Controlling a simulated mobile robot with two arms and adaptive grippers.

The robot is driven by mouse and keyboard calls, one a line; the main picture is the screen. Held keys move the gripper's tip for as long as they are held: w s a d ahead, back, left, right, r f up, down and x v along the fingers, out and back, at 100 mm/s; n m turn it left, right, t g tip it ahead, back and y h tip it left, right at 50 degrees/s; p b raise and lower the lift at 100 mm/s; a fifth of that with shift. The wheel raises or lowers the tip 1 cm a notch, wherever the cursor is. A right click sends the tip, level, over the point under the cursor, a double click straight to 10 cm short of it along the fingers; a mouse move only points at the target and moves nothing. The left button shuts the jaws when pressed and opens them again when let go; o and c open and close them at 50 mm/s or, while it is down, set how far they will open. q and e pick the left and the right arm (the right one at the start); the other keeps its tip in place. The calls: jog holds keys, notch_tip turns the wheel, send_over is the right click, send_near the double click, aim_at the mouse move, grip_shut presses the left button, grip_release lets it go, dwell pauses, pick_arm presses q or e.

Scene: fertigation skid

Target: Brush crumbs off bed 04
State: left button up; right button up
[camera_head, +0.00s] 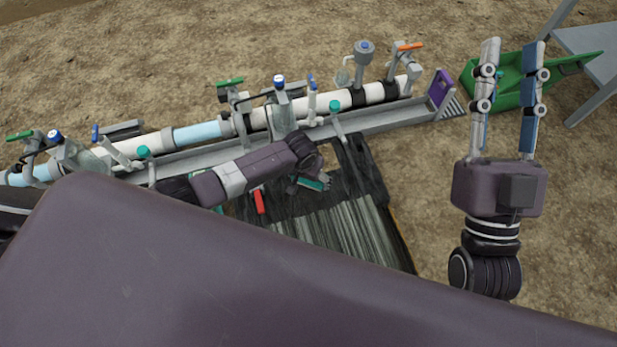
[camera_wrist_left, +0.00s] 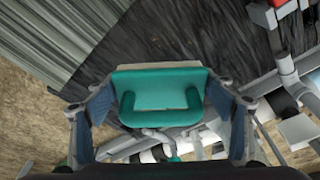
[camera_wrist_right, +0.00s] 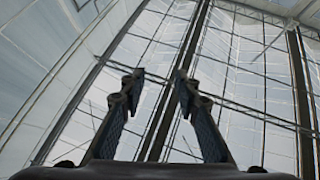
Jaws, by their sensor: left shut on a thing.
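My left gripper (camera_head: 314,180) is shut on a teal brush with a looped handle (camera_wrist_left: 160,92). In the left wrist view the brush sits between both fingers (camera_wrist_left: 160,105). In the head view only a small teal part of it (camera_head: 312,184) shows, over a dark bed with pale grey ridges (camera_head: 340,228). I cannot tell whether the brush touches the bed. No bed number or crumbs can be made out. My right gripper (camera_head: 512,65) is open and empty, pointing up on the right; its parted fingers show in the right wrist view (camera_wrist_right: 160,90).
A white pipe line (camera_head: 300,108) with valves and a long grey channel (camera_head: 380,122) runs behind the bed. A red item (camera_head: 259,201) is near my left forearm. A green tray (camera_head: 505,85) and a grey table (camera_head: 592,45) stand at the right. Bare ground lies right of the bed.

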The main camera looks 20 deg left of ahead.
pick_arm(q)
jog(key=shift+p+v, duration=0.8)
jog(key=shift+v, duration=0.05)
jog(key=shift+w, duration=0.25)
pick_arm(e)
jog(key=w+f+g+h, duration=0.1)
jog(key=w+f+g, duration=0.3)
jog(key=f, duration=0.5)
jog(key=shift+g+h, duration=0.4)
jog(key=shift+g, duration=0.2)
pick_arm(q)
jog(key=shift+r, duration=0.1)
pick_arm(e)
jog(key=shift+d+f, duration=0.1)
